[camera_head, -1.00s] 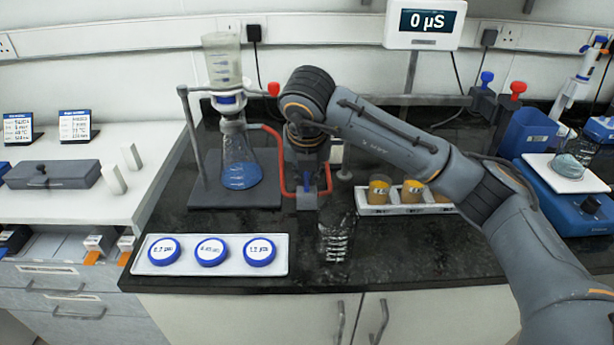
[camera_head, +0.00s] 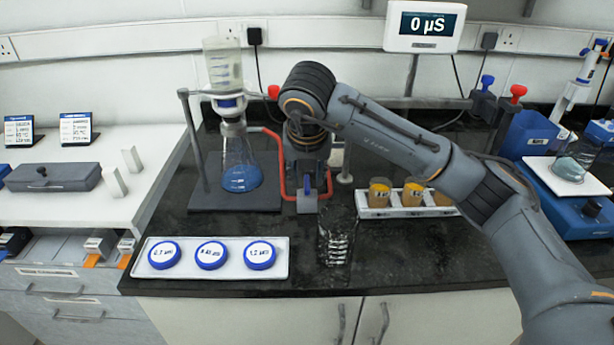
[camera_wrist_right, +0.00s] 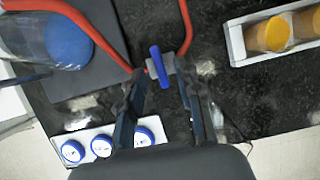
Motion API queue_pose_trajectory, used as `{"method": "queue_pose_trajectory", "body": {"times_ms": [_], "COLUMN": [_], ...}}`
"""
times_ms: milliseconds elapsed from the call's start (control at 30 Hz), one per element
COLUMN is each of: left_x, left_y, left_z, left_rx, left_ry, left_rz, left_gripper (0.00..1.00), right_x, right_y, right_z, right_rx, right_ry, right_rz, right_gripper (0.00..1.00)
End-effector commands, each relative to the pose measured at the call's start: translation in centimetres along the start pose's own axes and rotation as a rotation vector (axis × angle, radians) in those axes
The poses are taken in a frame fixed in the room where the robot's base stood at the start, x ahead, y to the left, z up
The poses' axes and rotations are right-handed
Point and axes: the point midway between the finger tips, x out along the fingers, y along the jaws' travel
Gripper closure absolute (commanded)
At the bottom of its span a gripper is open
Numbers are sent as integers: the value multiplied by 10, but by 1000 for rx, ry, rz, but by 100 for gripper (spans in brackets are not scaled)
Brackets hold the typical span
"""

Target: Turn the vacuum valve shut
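The vacuum valve is a small grey block (camera_head: 307,203) on the red tubing, low in front of the filter stand. In the right wrist view its blue handle (camera_wrist_right: 158,64) is a short bar standing across the line of the red tube. My right gripper (camera_head: 308,178) comes down over the valve from above and hides most of the handle in the head view. In the wrist view the right gripper (camera_wrist_right: 162,82) is open, with one finger on each side of the handle. Whether either finger touches it I cannot tell. My left gripper is not in view.
A flask with blue liquid (camera_head: 240,172) stands on the dark stand base (camera_head: 235,200) to the left. A clear glass beaker (camera_head: 337,240) is close in front of the valve. A white rack (camera_head: 405,211) with orange-filled jars is to the right. A white tray (camera_head: 216,276) holds blue-rimmed discs.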

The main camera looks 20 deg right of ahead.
Motion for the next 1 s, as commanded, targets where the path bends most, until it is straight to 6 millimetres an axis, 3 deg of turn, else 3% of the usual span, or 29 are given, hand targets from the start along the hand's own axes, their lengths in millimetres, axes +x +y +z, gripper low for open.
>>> {"method": "queue_pose_trajectory", "body": {"times_ms": [300,500,1000], "left_x": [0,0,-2], "left_y": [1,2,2], "left_z": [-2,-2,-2], "left_rx": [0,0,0], "left_ry": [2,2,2], "left_rz": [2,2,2], "left_gripper": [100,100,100], "right_x": [-70,-97,-108], "right_y": [0,0,0], "right_z": [2,1,1], "right_rx": [-1,-1,0], "right_ry": [-7,-5,-1], "right_rz": [2,2,2], "right_gripper": [66,66,66]}}
